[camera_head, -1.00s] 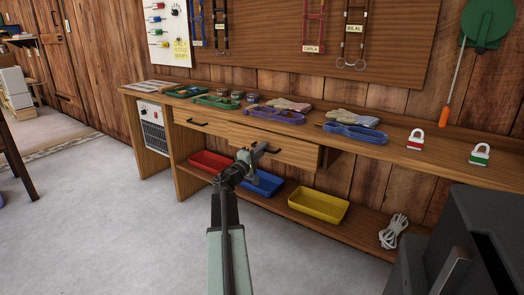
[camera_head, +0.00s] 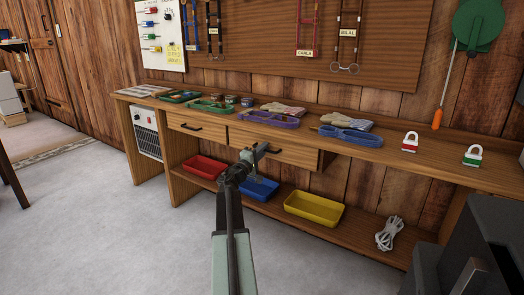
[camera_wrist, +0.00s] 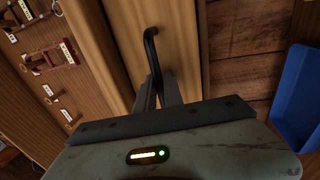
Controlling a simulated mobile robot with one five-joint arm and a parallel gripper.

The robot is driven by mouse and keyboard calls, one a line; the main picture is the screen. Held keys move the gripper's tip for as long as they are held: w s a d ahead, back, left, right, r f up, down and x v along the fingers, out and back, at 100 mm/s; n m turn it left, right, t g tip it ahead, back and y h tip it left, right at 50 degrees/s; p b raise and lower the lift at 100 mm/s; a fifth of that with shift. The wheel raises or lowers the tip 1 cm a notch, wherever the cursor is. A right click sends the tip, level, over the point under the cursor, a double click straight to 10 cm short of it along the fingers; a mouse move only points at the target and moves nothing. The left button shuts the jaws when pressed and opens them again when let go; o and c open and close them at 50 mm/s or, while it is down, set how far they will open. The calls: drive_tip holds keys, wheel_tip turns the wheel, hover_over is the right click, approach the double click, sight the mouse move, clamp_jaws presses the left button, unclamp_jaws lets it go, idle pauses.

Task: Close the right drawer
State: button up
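The right drawer (camera_head: 295,155) is a wooden front under the bench top with a dark bar handle. Its right side panel shows, so it stands a little out from the bench. My gripper (camera_head: 262,150) is at this drawer's handle in the head view. In the wrist view the black handle (camera_wrist: 151,45) runs down between my two fingers (camera_wrist: 157,88), which sit close on both sides of it. The wooden drawer front (camera_wrist: 182,35) fills the middle. The lower end of the handle is hidden by the fingers.
The left drawer (camera_head: 205,132) looks flush. Above, the bench top (camera_head: 385,152) holds trays, gloves and two padlocks. Below are red (camera_head: 205,168), blue (camera_head: 262,190) and yellow (camera_head: 314,208) trays on a shelf. A dark cabinet (camera_head: 475,240) stands at the lower right. Floor at left is clear.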

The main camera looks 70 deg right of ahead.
drive_tip(key=shift+s, duration=0.2)
drive_tip(key=shift+a+f, duration=0.15)
drive_tip(key=b+v, duration=0.1)
drive_tip(key=v, duration=0.6)
drive_tip(key=shift+w+a, duration=0.25)
